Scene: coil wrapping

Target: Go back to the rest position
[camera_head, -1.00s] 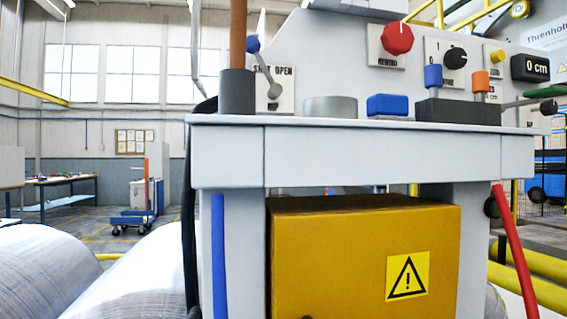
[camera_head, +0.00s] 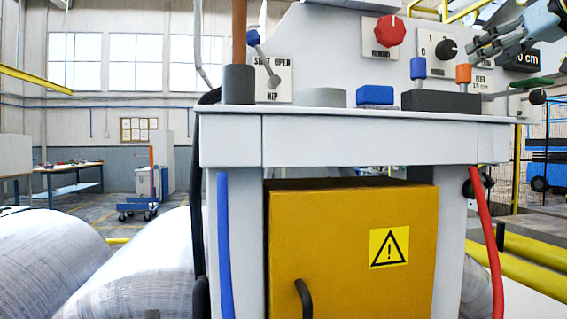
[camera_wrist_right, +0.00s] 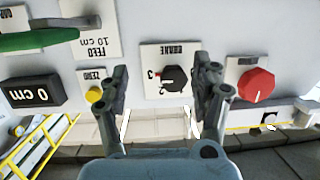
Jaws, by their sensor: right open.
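My right gripper (camera_head: 497,42) comes in from the upper right in the head view. It is in front of the right part of the machine's control panel (camera_head: 330,40) and partly covers the 0 cm display (camera_head: 524,58). In the right wrist view the gripper (camera_wrist_right: 160,88) is open and empty. Its fingers are either side of the black brake knob (camera_wrist_right: 174,79) in the picture; I cannot tell the distance to the panel. The red rewind knob (camera_wrist_right: 256,85) is to the right and the yellow zero button (camera_wrist_right: 94,95) to the left. My left gripper is not in view.
The machine's grey shelf (camera_head: 360,138) holds a blue block (camera_head: 375,95) and a dark block with blue and orange pegs (camera_head: 455,101). A nip lever (camera_head: 265,62) stands at the left. Below is a yellow cabinet (camera_head: 340,235). Large wrapped coils (camera_head: 140,275) lie at the lower left.

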